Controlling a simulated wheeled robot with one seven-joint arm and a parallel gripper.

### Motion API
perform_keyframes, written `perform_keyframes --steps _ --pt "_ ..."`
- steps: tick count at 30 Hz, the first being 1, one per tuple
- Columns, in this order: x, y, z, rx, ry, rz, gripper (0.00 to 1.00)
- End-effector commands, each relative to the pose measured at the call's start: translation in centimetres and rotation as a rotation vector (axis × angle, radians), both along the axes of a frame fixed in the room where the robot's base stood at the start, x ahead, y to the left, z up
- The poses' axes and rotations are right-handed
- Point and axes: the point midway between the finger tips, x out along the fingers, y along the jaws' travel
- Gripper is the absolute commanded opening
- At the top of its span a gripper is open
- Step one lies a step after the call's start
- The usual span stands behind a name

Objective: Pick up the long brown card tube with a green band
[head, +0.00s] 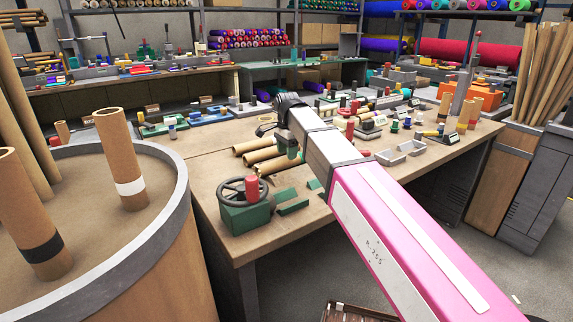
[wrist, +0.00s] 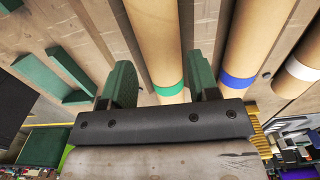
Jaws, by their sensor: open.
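The long brown card tube with a green band (wrist: 155,35) lies on the wooden bench in the wrist view. Its green band (wrist: 169,89) shows between the two dark green fingers of my gripper (wrist: 163,75). The fingers are apart, one on each side of the tube in the picture; I cannot tell how far above it they are. In the head view several brown tubes (head: 255,145) lie side by side near my gripper (head: 292,149), which partly hides their right ends. No band can be made out there.
A tube with a blue band (wrist: 238,82) and one with a white band (wrist: 300,69) lie to the right. Green blocks (wrist: 68,68) lie to the left. A green device with a handwheel (head: 242,205) stands at the bench front. A round drum (head: 160,270) holds upright tubes.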

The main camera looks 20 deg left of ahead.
Motion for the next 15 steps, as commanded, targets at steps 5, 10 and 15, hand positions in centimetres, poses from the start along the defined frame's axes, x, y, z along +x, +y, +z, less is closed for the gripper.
perform_keyframes --steps 5,10,15 --pt "-0.2 0.1 -2.5 -0.001 0.001 0.000 0.55" --pt "-0.1 0.2 -3.2 0.001 -0.001 0.000 0.55" --pt "-0.1 0.2 -3.2 0.001 -0.001 0.000 0.45"
